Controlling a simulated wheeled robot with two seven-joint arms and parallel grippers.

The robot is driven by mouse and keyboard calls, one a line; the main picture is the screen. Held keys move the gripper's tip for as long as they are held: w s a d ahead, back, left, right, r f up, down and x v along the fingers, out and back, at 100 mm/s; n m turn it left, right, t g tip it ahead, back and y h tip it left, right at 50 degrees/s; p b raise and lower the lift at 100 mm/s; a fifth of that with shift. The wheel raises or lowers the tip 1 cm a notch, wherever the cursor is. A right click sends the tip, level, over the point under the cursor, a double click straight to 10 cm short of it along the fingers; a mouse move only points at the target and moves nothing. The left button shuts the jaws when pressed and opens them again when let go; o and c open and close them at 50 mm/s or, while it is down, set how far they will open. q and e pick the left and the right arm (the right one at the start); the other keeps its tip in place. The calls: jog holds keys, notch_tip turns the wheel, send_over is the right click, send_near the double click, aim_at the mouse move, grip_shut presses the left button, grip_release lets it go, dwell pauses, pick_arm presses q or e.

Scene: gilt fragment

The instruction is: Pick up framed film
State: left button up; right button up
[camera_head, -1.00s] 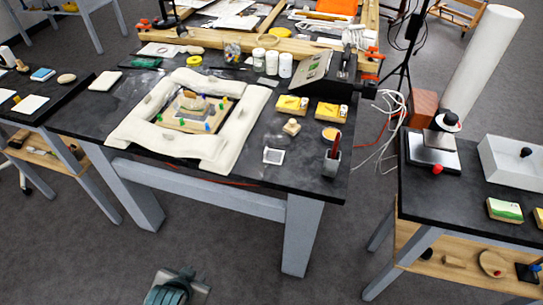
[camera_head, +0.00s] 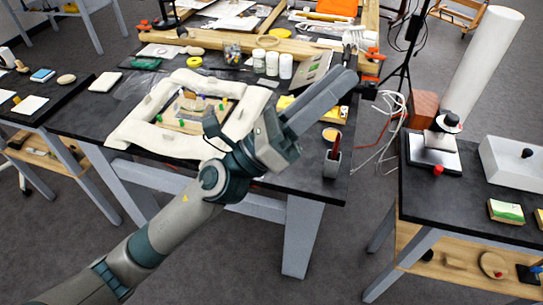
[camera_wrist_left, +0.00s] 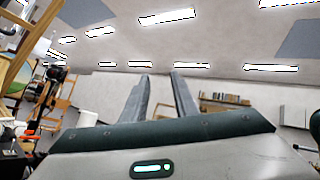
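My left gripper (camera_head: 346,76) reaches over the black worktable (camera_head: 120,118), its fingers pointing up and to the right in the head view. In the left wrist view its two fingers (camera_wrist_left: 161,76) stand apart with nothing between them, facing the ceiling and far wall. The small white-framed film, seen earlier on the front right of the table, is now hidden behind my left wrist. My right gripper is not in view.
A padded off-white frame (camera_head: 125,130) surrounds a wooden piece on the table. A pen cup (camera_head: 332,163) stands at the right front edge, with white jars (camera_head: 285,66) behind. A side table with a white box (camera_head: 510,165) stands to the right.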

pick_arm(q)
jog(key=s+d+f+m+g+y, duration=0.55)
jog(key=s+d+m+g, duration=0.25)
jog(key=m+g, duration=0.85)
notch_tip(320, 180, down, 10)
jog(key=w+a+m+t+y, duration=0.1)
jog(key=w+m+t+y, duration=0.1)
jog(key=m+t+y, duration=0.5)
jog(key=w+a+f+m+y, duration=0.55)
jog(key=w+a, duration=0.25)
jog(key=w, duration=0.2)
jog(key=w+a+r+m+t+y, duration=0.1)
jog(key=w+a+t+y, duration=0.3)
jog(key=w+a, duration=0.6)
jog(key=shift+a+r+t+y, duration=0.3)
jog(key=shift+a+t, duration=0.05)
jog(key=shift+a, duration=0.45)
jog(key=shift+f, duration=0.1)
